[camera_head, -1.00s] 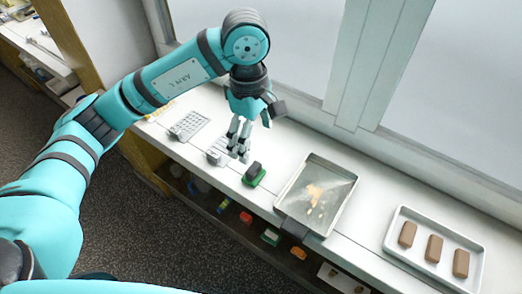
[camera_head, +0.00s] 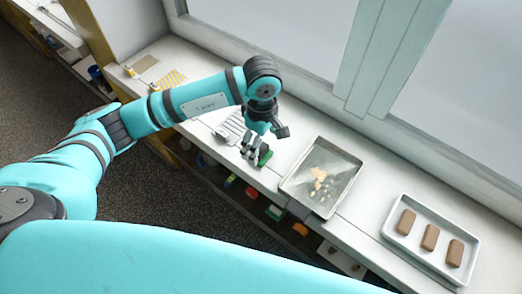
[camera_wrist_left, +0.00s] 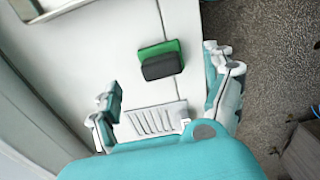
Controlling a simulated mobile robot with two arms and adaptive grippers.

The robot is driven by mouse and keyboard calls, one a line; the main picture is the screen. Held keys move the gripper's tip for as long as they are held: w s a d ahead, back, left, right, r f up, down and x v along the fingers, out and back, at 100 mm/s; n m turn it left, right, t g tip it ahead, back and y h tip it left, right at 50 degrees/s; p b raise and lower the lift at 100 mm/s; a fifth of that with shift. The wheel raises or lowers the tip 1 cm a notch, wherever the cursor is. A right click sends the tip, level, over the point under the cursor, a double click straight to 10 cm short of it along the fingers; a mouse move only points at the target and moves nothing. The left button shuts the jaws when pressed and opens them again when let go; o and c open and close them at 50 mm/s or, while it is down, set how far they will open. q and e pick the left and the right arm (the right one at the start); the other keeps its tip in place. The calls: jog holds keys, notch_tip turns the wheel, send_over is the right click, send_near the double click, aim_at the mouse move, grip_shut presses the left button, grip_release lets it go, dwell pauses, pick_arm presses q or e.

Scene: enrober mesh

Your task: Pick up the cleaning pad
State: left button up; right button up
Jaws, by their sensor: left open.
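The cleaning pad is a small green block with a black upper part. In the head view the green side of the cleaning pad (camera_head: 265,155) shows just right of my left gripper, which partly hides it. In the left wrist view the whole cleaning pad (camera_wrist_left: 161,66) lies flat on the white counter. My left gripper (camera_head: 250,153) is open and empty, pointing down above the counter beside the pad. In the left wrist view its fingers (camera_wrist_left: 164,88) are spread wide, and the pad shows between and beyond them. The right gripper is not in view.
A metal tray (camera_head: 355,166) with pale crumbs stands right of the pad. A white tray (camera_head: 392,246) with three brown bars is farther right. A grey slotted piece (camera_wrist_left: 152,119) lies near the gripper. A window wall backs the counter; a shelf with coloured blocks is below its front edge.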

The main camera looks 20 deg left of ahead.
aim_at(261, 148)
pick_arm(q)
notch_tip(261, 148, down, 4)
jog(key=shift+s+a+r+p, duration=0.1)
jog(key=shift+r+p, duration=0.05)
jog(key=shift+p, duration=0.7)
jog(key=shift+f, duration=0.55)
jog(key=c, duration=1.3)
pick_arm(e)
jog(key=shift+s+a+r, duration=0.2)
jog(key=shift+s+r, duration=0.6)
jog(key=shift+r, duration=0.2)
pick_arm(q)
jog(key=shift+r, duration=0.2)
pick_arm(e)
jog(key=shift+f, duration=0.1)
